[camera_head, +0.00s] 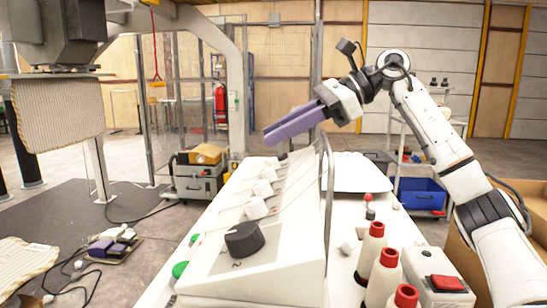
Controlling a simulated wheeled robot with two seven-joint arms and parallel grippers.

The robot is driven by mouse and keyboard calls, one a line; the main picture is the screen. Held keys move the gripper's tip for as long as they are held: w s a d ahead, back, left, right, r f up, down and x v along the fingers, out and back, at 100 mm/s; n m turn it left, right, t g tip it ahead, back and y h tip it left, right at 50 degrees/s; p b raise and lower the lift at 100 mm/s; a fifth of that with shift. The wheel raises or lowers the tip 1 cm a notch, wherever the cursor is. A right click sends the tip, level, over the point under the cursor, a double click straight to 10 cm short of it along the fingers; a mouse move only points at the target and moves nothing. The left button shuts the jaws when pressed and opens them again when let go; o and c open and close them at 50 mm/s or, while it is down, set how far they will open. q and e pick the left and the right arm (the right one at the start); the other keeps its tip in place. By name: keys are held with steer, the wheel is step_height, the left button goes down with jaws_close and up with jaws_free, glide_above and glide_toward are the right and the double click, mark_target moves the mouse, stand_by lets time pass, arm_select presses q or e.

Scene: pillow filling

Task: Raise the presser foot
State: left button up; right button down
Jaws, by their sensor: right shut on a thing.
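My right gripper (295,122) has two long purple fingers that lie close together, angled down and left above the far end of the white control panel (290,255). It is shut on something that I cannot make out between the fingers. The panel carries a large black knob (244,238), several white knobs (256,209) and green buttons (180,269). A dark machine head (70,35) hangs at the upper left, with a striped pillow cover (58,112) below it. I cannot clearly make out the presser foot. My left gripper is not in view.
A metal rail (331,190) runs along the panel's right side. Red-topped white cones (384,280) and a box with a red button (447,283) stand right of it. Pedals (115,242) and striped fabric (25,262) lie at lower left. A grey cart (198,184) stands behind.

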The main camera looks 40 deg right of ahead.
steer(key=shift+s+d+f+t+y+b, duration=0.15)
steer(key=shift+f+t+y+b, duration=0.2)
steer(key=shift+b, duration=0.2)
steer(key=shift+s+d+t+y+b, duration=0.15)
steer(key=shift+t+y+b, duration=0.1)
steer(key=shift+b, duration=0.65)
steer(key=shift+s+r+t+b, duration=0.15)
steer(key=shift+r+t+b, duration=0.2)
steer(key=shift+b, duration=0.3)
steer(key=c, duration=1.6)
jaws_free()
steer(key=shift+y, duration=0.3)
steer(key=shift+d, duration=0.15)
steer(key=p+v, duration=0.1)
steer(key=v, duration=0.9)
steer(key=shift+s+r, duration=0.1)
